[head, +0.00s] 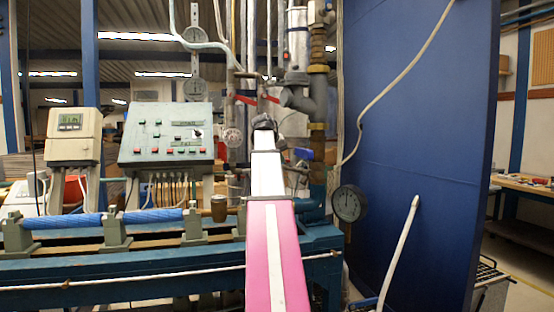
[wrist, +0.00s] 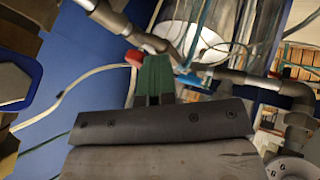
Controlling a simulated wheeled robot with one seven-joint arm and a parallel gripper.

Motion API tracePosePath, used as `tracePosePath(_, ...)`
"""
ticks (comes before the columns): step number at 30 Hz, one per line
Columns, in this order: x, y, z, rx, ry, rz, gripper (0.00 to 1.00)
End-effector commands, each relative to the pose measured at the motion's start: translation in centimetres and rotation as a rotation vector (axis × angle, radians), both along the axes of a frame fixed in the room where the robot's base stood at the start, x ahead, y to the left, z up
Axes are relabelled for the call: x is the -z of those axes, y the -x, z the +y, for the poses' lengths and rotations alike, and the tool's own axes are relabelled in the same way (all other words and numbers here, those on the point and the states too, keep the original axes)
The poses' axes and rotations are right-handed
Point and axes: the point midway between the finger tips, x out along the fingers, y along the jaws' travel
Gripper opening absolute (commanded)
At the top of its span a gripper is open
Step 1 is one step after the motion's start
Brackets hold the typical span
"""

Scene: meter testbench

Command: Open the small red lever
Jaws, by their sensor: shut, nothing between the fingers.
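Two small red levers show in the head view on the pipework, a left one (head: 245,99) and a right one (head: 270,98). I cannot tell which one the task means. My gripper (head: 264,120) is just below them, at the far end of my raised arm; its fingers are too small to make out there. In the wrist view, the green fingers of my gripper (wrist: 154,72) are together with nothing between them. A red lever end (wrist: 134,57) shows just left of the fingertips, partly hidden; whether they touch is unclear.
A blue handle (wrist: 188,79) lies right of the fingers, and a grey pipe (wrist: 262,82) crosses behind. A control panel (head: 166,134) stands left of my arm. A round gauge (head: 349,203) and a large blue panel (head: 420,150) stand to the right.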

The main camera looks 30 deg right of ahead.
Motion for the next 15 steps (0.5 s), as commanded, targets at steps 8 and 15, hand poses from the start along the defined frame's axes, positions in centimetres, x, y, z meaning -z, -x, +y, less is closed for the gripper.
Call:
tracePosePath(8, 0.0, 0.63, -0.55, -0.009, -0.001, 0.0, 0.0)
tracePosePath(15, 0.01, 0.77, -0.68, -0.008, -0.001, 0.001, 0.0)
